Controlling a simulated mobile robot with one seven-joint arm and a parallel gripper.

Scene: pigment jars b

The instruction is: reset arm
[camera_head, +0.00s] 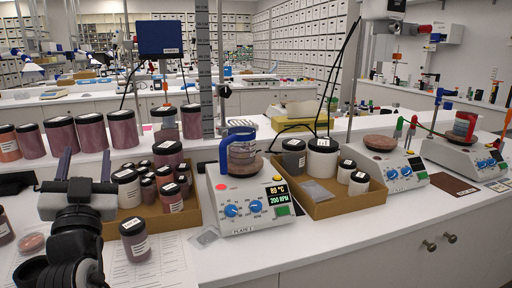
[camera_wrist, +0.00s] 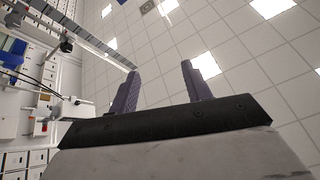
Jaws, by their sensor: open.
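My gripper (camera_head: 86,166) is at the left of the head view, raised above the near left part of the bench, with its two dark fingers pointing up and apart. It holds nothing. In the wrist view my gripper (camera_wrist: 161,87) shows the two purple-grey fingers spread, with only the tiled ceiling (camera_wrist: 250,60) between and beyond them. My black wrist and forearm show below the gripper in the head view and hide part of the bench.
A cardboard tray of jars (camera_head: 190,216) stands right of my gripper; one jar (camera_head: 134,240) stands before it on a printed sheet (camera_head: 165,268). A hotplate (camera_head: 250,205) holds a beaker (camera_head: 242,152). Another tray (camera_head: 330,205) holds jars. Large jars (camera_head: 91,132) line the back left.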

